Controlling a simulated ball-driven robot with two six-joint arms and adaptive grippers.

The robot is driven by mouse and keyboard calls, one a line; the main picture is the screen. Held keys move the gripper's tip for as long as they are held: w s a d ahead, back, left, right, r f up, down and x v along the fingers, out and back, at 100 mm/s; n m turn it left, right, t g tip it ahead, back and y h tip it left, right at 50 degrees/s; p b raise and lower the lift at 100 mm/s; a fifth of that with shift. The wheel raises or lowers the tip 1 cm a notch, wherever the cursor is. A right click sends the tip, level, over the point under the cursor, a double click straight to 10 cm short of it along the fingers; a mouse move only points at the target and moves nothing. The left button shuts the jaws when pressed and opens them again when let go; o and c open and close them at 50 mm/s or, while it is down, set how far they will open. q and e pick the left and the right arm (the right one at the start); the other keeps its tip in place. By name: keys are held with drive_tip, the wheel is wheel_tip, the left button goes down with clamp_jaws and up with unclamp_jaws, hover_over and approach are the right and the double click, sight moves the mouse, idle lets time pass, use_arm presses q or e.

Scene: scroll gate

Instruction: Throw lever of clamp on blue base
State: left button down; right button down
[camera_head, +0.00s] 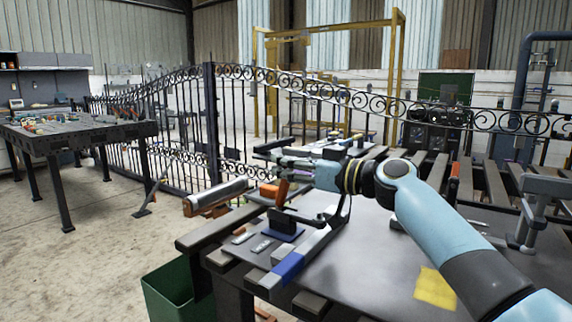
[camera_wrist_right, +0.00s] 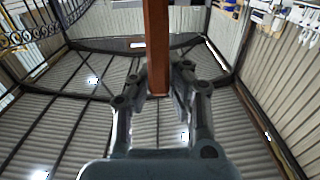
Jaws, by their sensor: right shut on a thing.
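The clamp (camera_head: 281,221) is a dark body on a blue base (camera_head: 284,236), near the front left corner of the workbench. Its red-brown lever (camera_head: 281,193) stands nearly upright above the base. My right gripper (camera_head: 283,166) reaches in from the right and is at the top of the lever. In the right wrist view the gripper (camera_wrist_right: 157,80) has its fingers closed on both sides of the lever (camera_wrist_right: 158,45). The finger contact is partly hidden in the head view. My left gripper is not in view.
A silver cylinder (camera_head: 217,194) lies left of the clamp. A bar with a blue band (camera_head: 289,266) runs along the bench's front left. A yellow sheet (camera_head: 435,288) lies on the bench top. A green bin (camera_head: 170,293) stands below. A scroll gate (camera_head: 211,120) stands behind.

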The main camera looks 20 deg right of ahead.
idle(0.3)
drive_tip(key=shift+w+r, duration=0.1)
drive_tip(key=shift+w+a+p, duration=0.15)
drive_tip(key=shift+p, duration=0.15)
drive_tip(key=shift+g+p, duration=0.3)
drive_tip(key=shift+p, duration=0.1)
